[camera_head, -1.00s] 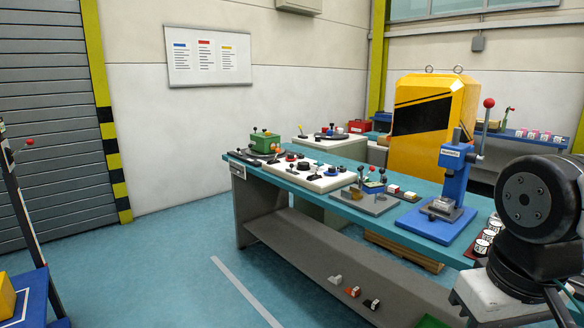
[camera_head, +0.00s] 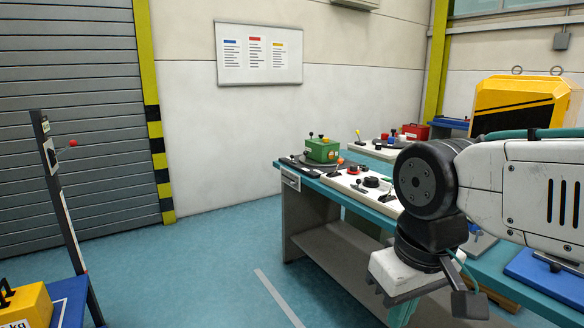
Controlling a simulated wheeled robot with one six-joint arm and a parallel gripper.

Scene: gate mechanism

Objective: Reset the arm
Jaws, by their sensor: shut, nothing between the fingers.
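My arm reaches in from the right edge, bent at a black wrist joint. My gripper (camera_head: 468,303) is a dark shape at the lower end of the arm, low in the right half of the view. It is shut and empty, held in the air in front of the bench. Its fingertips are small and hard to make out.
The teal workbench (camera_head: 458,262) stands behind my arm. It carries a white control panel (camera_head: 340,182) and a green box with levers (camera_head: 322,150). A yellow cabinet (camera_head: 515,105) is at the back right. A lever post (camera_head: 62,205) and yellow weight (camera_head: 25,305) are at left. The floor between is free.

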